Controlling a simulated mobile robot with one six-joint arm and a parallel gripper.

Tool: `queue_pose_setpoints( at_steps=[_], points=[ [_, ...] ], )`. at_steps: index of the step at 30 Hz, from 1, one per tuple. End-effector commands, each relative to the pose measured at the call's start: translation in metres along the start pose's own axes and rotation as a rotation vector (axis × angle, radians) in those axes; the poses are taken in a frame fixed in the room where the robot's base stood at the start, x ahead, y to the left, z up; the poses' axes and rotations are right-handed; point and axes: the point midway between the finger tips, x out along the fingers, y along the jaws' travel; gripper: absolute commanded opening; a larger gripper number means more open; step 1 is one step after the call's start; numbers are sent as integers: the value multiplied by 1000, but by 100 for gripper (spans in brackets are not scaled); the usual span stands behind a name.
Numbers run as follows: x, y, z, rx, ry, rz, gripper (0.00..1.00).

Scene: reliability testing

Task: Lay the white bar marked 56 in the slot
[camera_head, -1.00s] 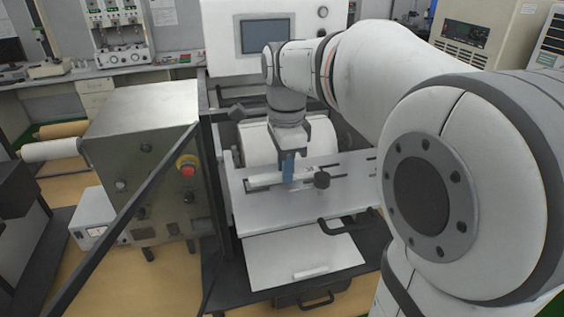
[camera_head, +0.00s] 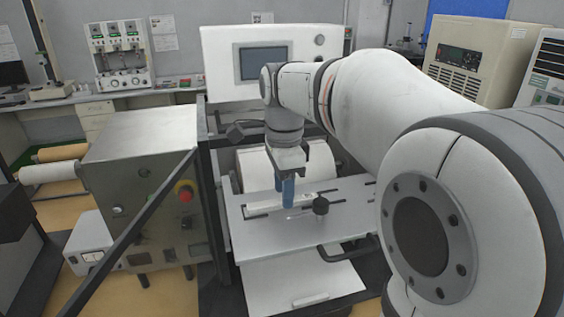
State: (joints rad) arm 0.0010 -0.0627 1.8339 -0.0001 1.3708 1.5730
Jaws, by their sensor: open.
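My gripper (camera_head: 284,190), with blue fingertips, is open over the white platform of the machine (camera_head: 262,235). A white bar (camera_head: 261,207) lies on the platform, running left to right at a slight slant. The fingers are at the bar, one seemingly on the near side and one on the far side; I cannot tell if they touch it. The near finger hides part of the bar. A second white bar (camera_head: 310,300) lies on the lower white tray (camera_head: 285,277). No number is legible on either bar, and I cannot tell how the upper bar sits in the slot.
A black knob (camera_head: 320,205) stands on the platform just right of the fingers. A black handle (camera_head: 340,252) sticks out at the front edge. A dark frame post (camera_head: 210,180) and a metal cabinet with a red button (camera_head: 185,190) stand left.

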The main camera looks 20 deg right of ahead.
Motion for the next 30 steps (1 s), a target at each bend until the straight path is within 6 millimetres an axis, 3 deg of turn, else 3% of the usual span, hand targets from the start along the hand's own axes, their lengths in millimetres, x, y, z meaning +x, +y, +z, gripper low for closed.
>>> queue_pose_setpoints(
  at_steps=[9, 15, 21, 30],
  points=[
    [-68, -1, 0, -1, 0, -4, 41],
    [-98, 0, 0, -1, 0, -2, 41],
    [-108, 0, 1, -2, 0, -1, 41],
    [-108, 0, 1, -2, 0, 0, 41]
  ],
)
